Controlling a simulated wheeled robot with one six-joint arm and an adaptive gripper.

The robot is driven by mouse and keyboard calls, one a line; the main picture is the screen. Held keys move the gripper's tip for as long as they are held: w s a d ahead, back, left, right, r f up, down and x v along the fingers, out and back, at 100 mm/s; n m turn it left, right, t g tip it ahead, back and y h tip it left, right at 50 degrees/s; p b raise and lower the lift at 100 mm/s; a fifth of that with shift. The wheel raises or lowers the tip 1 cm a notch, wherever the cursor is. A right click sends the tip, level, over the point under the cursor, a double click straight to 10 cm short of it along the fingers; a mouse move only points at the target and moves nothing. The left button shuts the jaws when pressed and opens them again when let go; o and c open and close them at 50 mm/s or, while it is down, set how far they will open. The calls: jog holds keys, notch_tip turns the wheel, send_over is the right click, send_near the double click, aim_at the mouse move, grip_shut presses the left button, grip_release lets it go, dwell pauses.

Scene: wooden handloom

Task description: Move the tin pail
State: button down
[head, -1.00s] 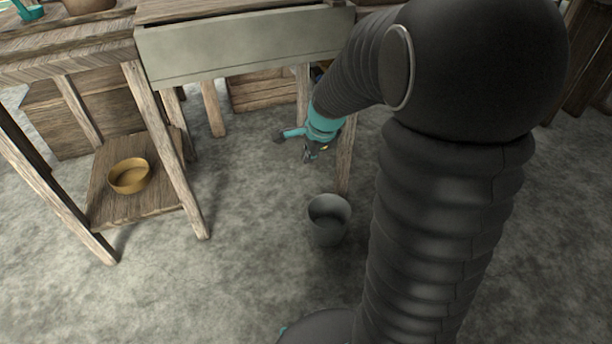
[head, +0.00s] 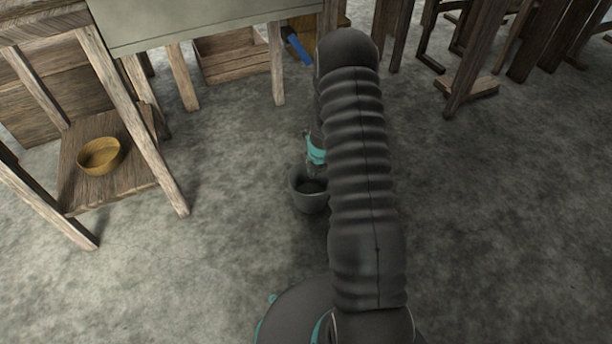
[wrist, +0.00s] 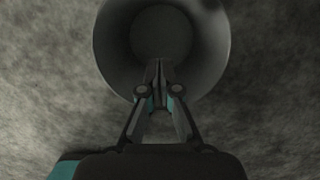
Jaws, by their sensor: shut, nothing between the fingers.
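The tin pail (head: 309,201) is a dark grey, open-topped bucket standing upright on the floor, left of my arm in the head view. In the wrist view the pail (wrist: 213,45) shows from above, with its round mouth and darker bottom. My gripper (wrist: 157,64) points down over the near side of the pail's mouth, with its fingers closed together and nothing between them. In the head view my gripper (head: 311,172) is partly hidden by my arm, just above the pail. I cannot tell whether the fingertips reach below the rim.
A yellow bowl (head: 100,156) sits on a low wooden shelf (head: 92,190) at the left. A wooden crate (head: 232,56) and a blue object (head: 297,45) are at the back. Wooden frames (head: 490,60) stand at the back right. The floor to the right is clear.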

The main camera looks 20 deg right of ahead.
jog(key=b, duration=0.3)
send_near(304, 186)
jog(key=f, duration=0.1)
jog(key=s+f, duration=0.2)
jog(key=shift+f, duration=0.25)
jog(key=shift+w+r, duration=0.25)
jog(key=shift+w, duration=0.75)
jog(key=shift+w+a, duration=0.15)
jog(key=shift+w, duration=0.9)
jog(key=shift+p, duration=0.3)
